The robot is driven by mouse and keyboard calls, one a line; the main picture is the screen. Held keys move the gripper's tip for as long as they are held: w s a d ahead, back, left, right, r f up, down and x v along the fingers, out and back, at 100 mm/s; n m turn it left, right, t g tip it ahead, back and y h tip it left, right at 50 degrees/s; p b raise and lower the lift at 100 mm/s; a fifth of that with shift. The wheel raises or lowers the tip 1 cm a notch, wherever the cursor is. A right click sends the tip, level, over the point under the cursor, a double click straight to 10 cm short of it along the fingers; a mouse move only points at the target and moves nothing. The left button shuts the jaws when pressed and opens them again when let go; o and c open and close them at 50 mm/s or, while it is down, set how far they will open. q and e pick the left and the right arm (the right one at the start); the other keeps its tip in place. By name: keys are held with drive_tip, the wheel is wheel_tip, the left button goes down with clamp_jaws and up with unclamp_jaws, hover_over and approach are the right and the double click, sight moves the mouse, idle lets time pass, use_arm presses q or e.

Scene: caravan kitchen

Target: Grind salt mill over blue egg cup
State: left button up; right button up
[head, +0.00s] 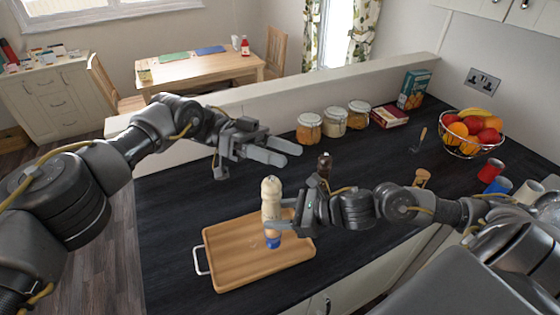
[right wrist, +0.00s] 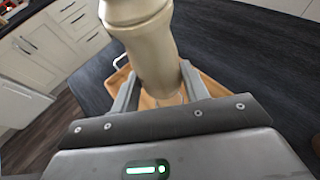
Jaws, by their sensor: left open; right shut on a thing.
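The cream salt mill (head: 271,196) is upright above the wooden tray. My right gripper (head: 277,226) is shut on its lower part. The mill also fills the top middle of the right wrist view (right wrist: 148,48), between my two fingers. The blue egg cup (head: 273,241) shows on the tray directly below the mill; its top is partly hidden by my gripper and the mill. My left gripper (head: 283,151) is open and empty, above and beyond the mill, its fingers pointing right.
The wooden tray (head: 235,275) with a white handle lies on the dark counter. A dark brown mill (head: 324,166) stands behind my right gripper. Several jars (head: 309,128) line the low back wall. A fruit bowl (head: 476,150) and cups (head: 491,170) are at the right.

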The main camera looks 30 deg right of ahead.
sight(279, 202)
use_arm(q)
drive_tip(key=shift+r, duration=0.15)
wheel_tip(279, 202, up, 7)
idle(0.7)
use_arm(e)
drive_tip(key=shift+r, duration=0.1)
idle(1.0)
drive_tip(key=shift+r+p, duration=1.55)
drive_tip(key=shift+r, duration=0.95)
use_arm(q)
wheel_tip(279, 202, up, 3)
drive_tip(key=shift+f, duration=0.15)
drive_tip(key=shift+f, duration=0.1)
use_arm(e)
drive_tip(key=shift+f, duration=0.15)
